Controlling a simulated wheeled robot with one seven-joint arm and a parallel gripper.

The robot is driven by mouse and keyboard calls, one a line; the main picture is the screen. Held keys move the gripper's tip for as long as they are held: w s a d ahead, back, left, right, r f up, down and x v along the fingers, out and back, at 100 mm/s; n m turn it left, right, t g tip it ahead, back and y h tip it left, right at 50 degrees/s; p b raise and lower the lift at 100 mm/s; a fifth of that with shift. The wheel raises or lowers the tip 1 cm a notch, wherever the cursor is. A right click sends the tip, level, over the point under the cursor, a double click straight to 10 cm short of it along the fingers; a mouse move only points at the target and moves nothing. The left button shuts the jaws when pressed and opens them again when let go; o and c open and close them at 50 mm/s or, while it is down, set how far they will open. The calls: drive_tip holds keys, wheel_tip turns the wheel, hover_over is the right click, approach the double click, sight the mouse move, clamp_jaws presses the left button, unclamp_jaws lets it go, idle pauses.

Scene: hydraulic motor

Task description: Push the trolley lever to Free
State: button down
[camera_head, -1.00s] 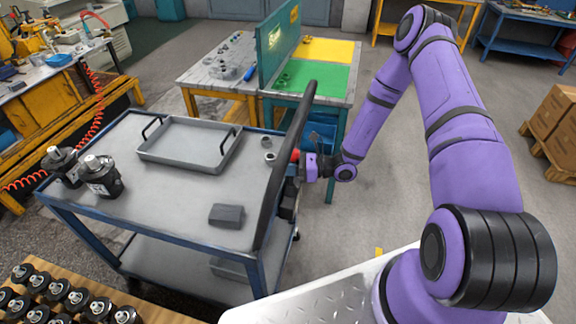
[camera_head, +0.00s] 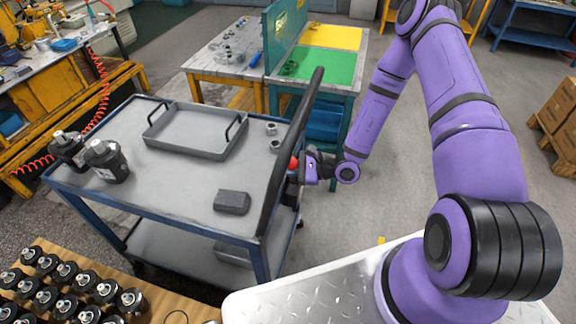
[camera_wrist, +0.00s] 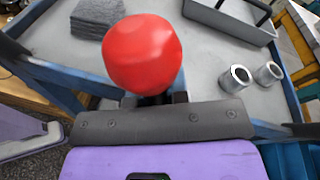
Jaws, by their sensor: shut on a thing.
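The trolley lever ends in a red knob (camera_head: 294,163), beside the trolley's black handle bar (camera_head: 290,150) on its right side. My gripper (camera_head: 303,168) is at the knob from the right and is shut on the lever. In the wrist view the round red knob (camera_wrist: 143,52) stands up just beyond the gripper's dark edge. The lever's stem is mostly hidden behind my gripper, and no position marking can be read. The trolley (camera_head: 170,195) has a grey top and a blue frame.
A workbench (camera_head: 345,88) stands behind. A wooden surface with several motors (camera_head: 70,295) is at lower left.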

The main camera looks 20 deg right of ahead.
drive_tip(key=shift+s, duration=0.1)
idle(0.3)
drive_tip(key=c, duration=1.1)
unclamp_jaws()
drive_tip(key=v, duration=1)
drive_tip(key=shift+d, duration=0.3)
drive_tip(key=shift+s+r, duration=0.1)
